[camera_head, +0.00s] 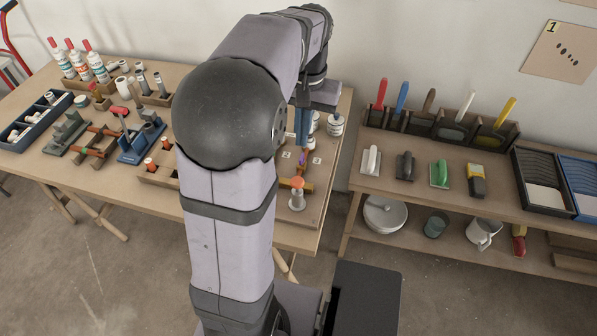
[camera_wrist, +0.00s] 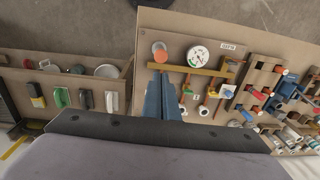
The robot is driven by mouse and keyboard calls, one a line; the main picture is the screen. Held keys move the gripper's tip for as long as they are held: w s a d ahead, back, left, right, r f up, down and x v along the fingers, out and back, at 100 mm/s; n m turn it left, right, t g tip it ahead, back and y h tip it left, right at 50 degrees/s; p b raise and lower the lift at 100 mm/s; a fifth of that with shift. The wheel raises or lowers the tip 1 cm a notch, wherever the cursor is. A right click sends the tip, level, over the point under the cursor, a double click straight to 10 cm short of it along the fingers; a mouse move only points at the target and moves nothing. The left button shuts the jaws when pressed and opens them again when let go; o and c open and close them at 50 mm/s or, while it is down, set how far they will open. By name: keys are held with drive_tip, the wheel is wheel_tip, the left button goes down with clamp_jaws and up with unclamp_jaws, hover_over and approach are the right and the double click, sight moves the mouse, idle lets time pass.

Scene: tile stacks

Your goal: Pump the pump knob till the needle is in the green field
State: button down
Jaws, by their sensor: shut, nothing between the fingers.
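The pump shows in the head view as an orange knob (camera_head: 297,184) on an upright pale cylinder (camera_head: 297,202), near the front edge of the left table. In the wrist view the orange knob (camera_wrist: 161,69) is at upper middle. A round white gauge (camera_wrist: 200,55) is beside it; its needle and green field are too small to read. The gauge is hidden behind my arm in the head view. My gripper (camera_head: 303,142) points down beyond the knob, apart from it. Its blue fingers (camera_wrist: 160,80) are shut and empty in the wrist view.
A wooden bar (camera_wrist: 192,71) runs beside the pump and gauge, with several small valves below it. White jars (camera_head: 335,124) stand behind my gripper. A shelf of trowels and brushes (camera_head: 440,174) is to the right, across a gap.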

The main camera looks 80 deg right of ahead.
drive_tip(key=shift+a, duration=0.15)
drive_tip(key=p, duration=0.4)
approach(298, 182)
drive_tip(key=f, duration=0.6)
drive_tip(key=shift+w+d+f, duration=0.15)
drive_tip(key=shift+w+d, duration=0.05)
drive_tip(key=shift+d, duration=0.05)
drive_tip(key=shift+f, duration=0.1)
drive_tip(key=shift+b, duration=0.3)
drive_tip(key=shift+f+b, duration=0.95)
drive_tip(key=shift+f, duration=0.6)
drive_tip(key=shift+a, duration=0.1)
drive_tip(key=shift+a+r, duration=0.1)
